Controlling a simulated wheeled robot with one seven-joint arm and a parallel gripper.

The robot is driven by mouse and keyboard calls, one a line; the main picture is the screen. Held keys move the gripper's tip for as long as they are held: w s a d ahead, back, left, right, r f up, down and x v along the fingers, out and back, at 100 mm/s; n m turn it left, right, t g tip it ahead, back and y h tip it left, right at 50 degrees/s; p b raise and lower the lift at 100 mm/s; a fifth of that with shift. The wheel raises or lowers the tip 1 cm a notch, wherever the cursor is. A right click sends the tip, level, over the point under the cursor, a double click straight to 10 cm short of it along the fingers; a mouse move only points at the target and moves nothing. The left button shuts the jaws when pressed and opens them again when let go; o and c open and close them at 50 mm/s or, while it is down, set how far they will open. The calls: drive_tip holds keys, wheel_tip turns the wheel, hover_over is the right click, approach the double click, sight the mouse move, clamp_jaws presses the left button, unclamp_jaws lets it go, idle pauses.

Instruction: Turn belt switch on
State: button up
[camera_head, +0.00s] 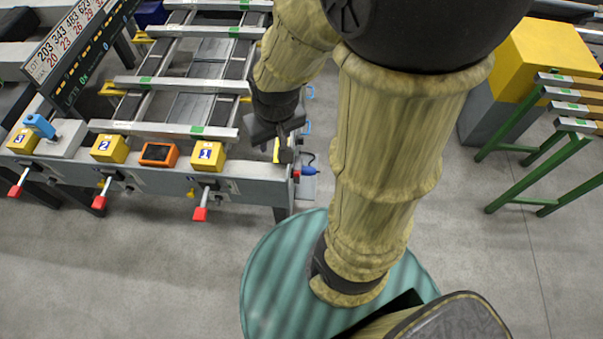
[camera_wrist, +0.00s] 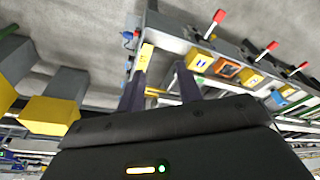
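My gripper (camera_head: 276,134) is over the right end of the runout table (camera_head: 240,186). In the wrist view its two fingers (camera_wrist: 160,82) are apart with nothing held between them. A narrow yellow plate (camera_head: 276,151) sits at that table end, close to the fingers; it also shows in the wrist view (camera_wrist: 146,56). Beside it are a small red part (camera_head: 296,175) and a blue connector (camera_head: 307,170) with a cable. I cannot tell which part is the belt switch or how it is set; my gripper and arm hide some of this corner.
Yellow blocks marked 1 (camera_head: 208,156), 2 (camera_head: 110,149) and 3 (camera_head: 23,141), plus an orange-framed device (camera_head: 158,154), line the front rail. Red-tipped levers (camera_head: 200,214) stick out below. A green-legged rack (camera_head: 535,170) stands right. The floor in front is clear.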

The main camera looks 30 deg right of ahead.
sight(295, 173)
drive_tip(key=w+d+f+m+g+y+b, duration=0.1)
drive_tip(key=d+f+m+y+b, duration=0.25)
drive_tip(key=f+b, duration=0.45)
drive_tip(key=w+d+f+m+g+y+b, duration=0.25)
drive_tip(key=d+f, duration=0.25)
drive_tip(key=f, duration=0.7)
drive_tip(key=w+d+f+m+y+b, duration=0.1)
drive_tip(key=d+f+m+y+b, duration=0.2)
drive_tip(key=d+f+b, duration=0.5)
drive_tip(key=s+d+f+m+t+y+b, duration=0.1)
drive_tip(key=d+f+m+t+y+b, duration=0.2)
drive_tip(key=f, duration=0.6)
drive_tip(key=s+d+f+m+t+y+b, duration=0.1)
drive_tip(key=d+f+m+t+y+b, duration=0.2)
drive_tip(key=d+f+t+b, duration=0.3)
wheel_tip(295, 173, down, 3)
drive_tip(key=shift+d+m+t, duration=0.4)
drive_tip(key=shift+d+t, duration=0.55)
drive_tip(key=shift+d, duration=0.3)
drive_tip(key=p+x, duration=0.1)
drive_tip(key=x, duration=1.6)
drive_tip(key=shift+a, duration=0.2)
drive_tip(key=shift+w, duration=0.15)
